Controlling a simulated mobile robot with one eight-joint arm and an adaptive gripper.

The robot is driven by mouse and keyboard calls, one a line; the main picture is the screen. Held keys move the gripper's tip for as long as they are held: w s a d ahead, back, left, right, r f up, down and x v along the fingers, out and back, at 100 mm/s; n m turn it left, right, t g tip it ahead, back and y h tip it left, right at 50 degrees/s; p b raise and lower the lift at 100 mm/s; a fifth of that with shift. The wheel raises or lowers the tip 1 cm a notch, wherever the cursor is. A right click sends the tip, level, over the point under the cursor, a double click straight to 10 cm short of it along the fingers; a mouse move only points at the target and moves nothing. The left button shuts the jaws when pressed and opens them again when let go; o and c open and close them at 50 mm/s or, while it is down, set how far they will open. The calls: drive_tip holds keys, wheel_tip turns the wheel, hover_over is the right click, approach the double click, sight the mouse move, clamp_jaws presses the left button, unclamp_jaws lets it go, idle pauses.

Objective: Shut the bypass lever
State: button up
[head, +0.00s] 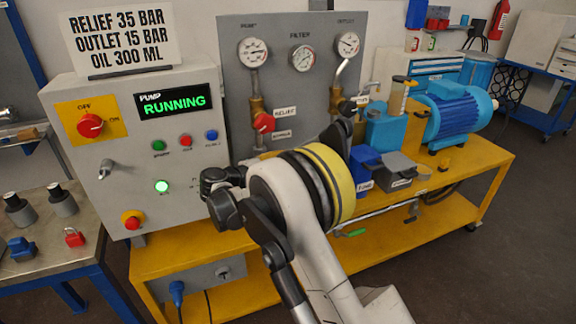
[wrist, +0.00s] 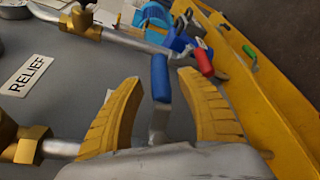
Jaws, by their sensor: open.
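My gripper (wrist: 160,78) is open in the wrist view, its two yellow fingers spread. A lever with a blue grip (wrist: 159,77) and a grey metal stem stands between the fingers, with a gap on both sides. It looks like the bypass lever, but no bypass label is readable on it in the wrist view. In the head view my arm covers this area, so the lever and fingertips are hidden there. A RELIEF label (wrist: 27,75) lies left of the fingers in the wrist view.
A red-gripped handle (wrist: 203,62) is close beyond the right finger, with a green handle (wrist: 249,54) farther right. Brass fittings (wrist: 27,144) and pipes lie at left. In the head view, the control cabinet (head: 150,215) reads RUNNING; a blue motor (head: 455,110) stands on the yellow bench (head: 480,162).

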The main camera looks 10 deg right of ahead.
drive_tip(key=v, duration=1.1)
drive_tip(key=shift+s+a+r, duration=0.15)
drive_tip(key=shift+s+a, duration=0.1)
drive_tip(key=shift+a, duration=0.05)
